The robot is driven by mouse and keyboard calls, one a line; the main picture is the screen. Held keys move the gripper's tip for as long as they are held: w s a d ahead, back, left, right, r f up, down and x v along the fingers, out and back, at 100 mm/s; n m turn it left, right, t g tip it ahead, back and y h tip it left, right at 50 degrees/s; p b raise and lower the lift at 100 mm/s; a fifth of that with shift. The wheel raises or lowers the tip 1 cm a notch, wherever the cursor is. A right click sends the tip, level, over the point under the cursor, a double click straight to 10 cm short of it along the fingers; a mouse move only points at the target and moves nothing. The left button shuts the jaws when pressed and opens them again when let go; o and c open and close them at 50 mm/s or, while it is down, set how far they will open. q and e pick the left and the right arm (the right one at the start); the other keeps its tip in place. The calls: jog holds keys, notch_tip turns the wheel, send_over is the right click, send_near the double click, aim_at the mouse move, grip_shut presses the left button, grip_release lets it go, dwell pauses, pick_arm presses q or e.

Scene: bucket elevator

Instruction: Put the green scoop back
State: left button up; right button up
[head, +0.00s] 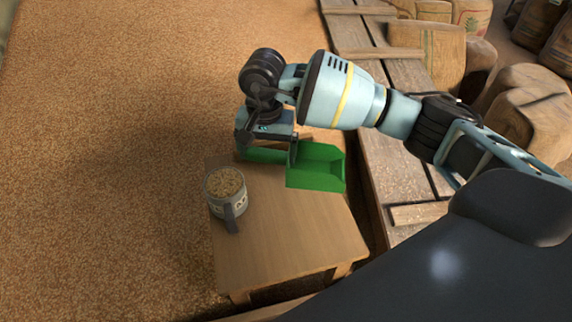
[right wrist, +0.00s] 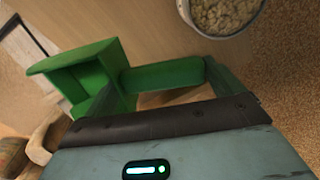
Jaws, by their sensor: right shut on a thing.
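The green scoop (head: 318,167) is over the far part of a small wooden table (head: 275,247) in the head view. My right gripper (head: 262,148) is shut on the scoop's handle, and the scoop's open pan points to the right. In the right wrist view the green scoop (right wrist: 92,75) shows its pan at left, with its handle running to my right gripper (right wrist: 170,95). I cannot tell whether the scoop touches the tabletop. My left gripper is not in view.
Grain (head: 110,150) covers the left. Wooden planks (head: 390,150) and sacks (head: 428,48) lie right. The table's near part is clear.

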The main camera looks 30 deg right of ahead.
jog(key=shift+f, duration=3.5)
jog(key=shift+f, duration=0.15)
jog(key=o, duration=0.9)
jog(key=shift+c, duration=0.2)
notch_tip(320, 180, up, 12)
jog(key=shift+s+r, duration=0.1)
jog(key=shift+r, duration=0.15)
